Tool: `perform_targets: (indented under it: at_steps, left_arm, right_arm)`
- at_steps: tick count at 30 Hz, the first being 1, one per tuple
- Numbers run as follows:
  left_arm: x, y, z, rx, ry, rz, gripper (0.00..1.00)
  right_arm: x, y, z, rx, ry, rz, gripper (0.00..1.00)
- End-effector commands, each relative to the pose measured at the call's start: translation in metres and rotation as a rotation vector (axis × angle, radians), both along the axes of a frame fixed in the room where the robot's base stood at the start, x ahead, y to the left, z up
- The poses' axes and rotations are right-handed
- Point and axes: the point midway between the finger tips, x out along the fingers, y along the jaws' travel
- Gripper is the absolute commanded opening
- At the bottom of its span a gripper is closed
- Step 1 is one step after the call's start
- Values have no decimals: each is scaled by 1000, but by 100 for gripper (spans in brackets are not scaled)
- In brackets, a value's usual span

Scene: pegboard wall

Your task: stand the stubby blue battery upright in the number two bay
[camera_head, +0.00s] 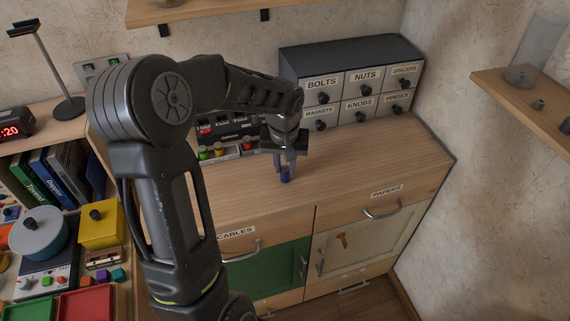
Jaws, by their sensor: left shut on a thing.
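My left gripper (284,168) points down over the wooden cabinet top, right of the charger, and is shut on a small blue battery (285,178). The battery looks about upright between the fingertips, at or just above the wood; I cannot tell whether it touches. The black charger (232,136) stands at the back of the cabinet top, partly behind my arm. A red item shows at its left bay, and dark bays lie to the right. The bay numbers are too small to read. My right gripper is not in view.
A low tray (233,153) in front of the charger holds several coloured batteries. A drawer unit (352,85) with labelled drawers stands behind right. The cabinet top (370,160) is clear to the right of my gripper. A shelf (520,95) juts from the right wall.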

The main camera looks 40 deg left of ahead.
Motion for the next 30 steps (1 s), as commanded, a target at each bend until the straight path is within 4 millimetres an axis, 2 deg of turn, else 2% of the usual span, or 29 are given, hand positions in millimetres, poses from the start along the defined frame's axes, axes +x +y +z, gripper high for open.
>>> perform_targets:
  at_steps: [1,2,9,17,22,26,30]
  left_arm:
    - [0,0,-4,0,0,0,0]
    - [0,0,-2,0,0,0,25]
    - [0,0,-1,0,0,0,44]
    - [0,0,-1,0,0,0,44]
    - [0,0,8,2,-3,0,44]
    - [-2,-1,26,2,-3,0,44]
    - [-5,-4,54,2,-6,1,44]
  right_arm:
    - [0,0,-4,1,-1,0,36]
    - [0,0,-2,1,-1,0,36]
    - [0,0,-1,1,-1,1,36]
    - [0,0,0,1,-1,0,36]
    - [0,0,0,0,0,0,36]
    - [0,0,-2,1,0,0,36]
    - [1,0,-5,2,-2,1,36]
